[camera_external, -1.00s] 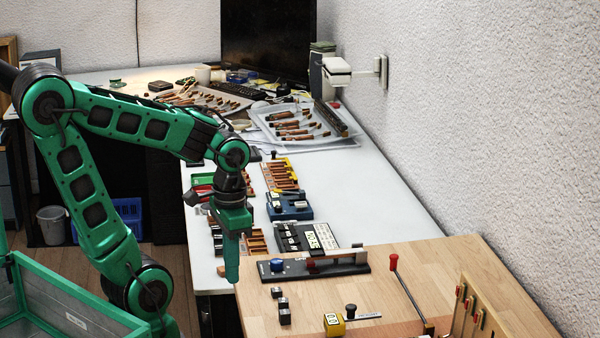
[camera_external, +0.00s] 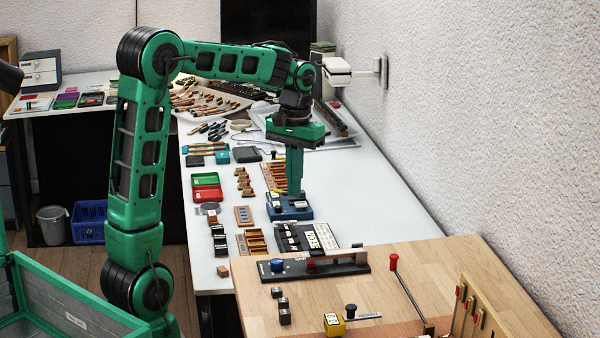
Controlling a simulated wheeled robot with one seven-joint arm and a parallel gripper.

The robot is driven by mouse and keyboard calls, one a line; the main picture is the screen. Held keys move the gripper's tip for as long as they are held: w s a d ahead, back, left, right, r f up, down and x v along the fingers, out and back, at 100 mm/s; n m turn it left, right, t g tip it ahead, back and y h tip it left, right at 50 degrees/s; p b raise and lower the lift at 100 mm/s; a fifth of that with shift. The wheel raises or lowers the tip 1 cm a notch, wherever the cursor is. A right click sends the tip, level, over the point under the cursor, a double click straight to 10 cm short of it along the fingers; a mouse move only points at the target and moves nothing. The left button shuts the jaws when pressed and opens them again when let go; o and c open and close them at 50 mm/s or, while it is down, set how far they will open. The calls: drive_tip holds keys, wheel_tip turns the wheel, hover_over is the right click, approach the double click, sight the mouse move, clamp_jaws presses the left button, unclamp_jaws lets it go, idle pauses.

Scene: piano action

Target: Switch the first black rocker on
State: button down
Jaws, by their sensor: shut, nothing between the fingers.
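My gripper (camera_external: 295,191) points straight down with its fingers closed and nothing between them. Its tips are at a small blue box (camera_external: 290,214) on the white table; I cannot tell whether they touch its top. The box carries small pale and dark parts, partly hidden by the fingers. Just in front of it lies a black panel (camera_external: 291,248) with several small black and white pieces and a pale marked card. The rockers are too small here for me to tell which is the first black one or how it is set.
Orange-brown racks (camera_external: 273,176) and red and green trays (camera_external: 207,192) lie left of and behind the blue box. A wooden board (camera_external: 385,280) with levers and a black rail fixture (camera_external: 315,265) stands in front. The white table (camera_external: 375,195) is clear to the right, up to the wall.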

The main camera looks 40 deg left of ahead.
drive_tip(key=w+a+f+n, duration=0.2)
drive_tip(key=w+a, duration=0.3)
drive_tip(key=w, duration=0.3)
drive_tip(key=w+a+f+n, duration=0.1)
drive_tip(key=w+a+n, duration=0.2)
drive_tip(key=w+a, duration=0.35)
drive_tip(key=n+y, duration=0.1)
drive_tip(key=n, duration=0.3)
hover_over(281, 226)
drive_tip(key=w+d, duration=0.2)
wheel_tip(281, 226, down, 7)
drive_tip(key=shift+s+a+g, duration=0.2)
drive_tip(key=shift+a+g, duration=0.05)
drive_tip(key=shift+g, duration=0.15)
drive_tip(key=f, duration=0.4)
drive_tip(key=s+a+f, duration=0.1)
drive_tip(key=f, duration=0.8)
drive_tip(key=shift+s+a+f, duration=0.2)
drive_tip(key=shift+f, duration=0.2)
drive_tip(key=shift+f, duration=0.15)
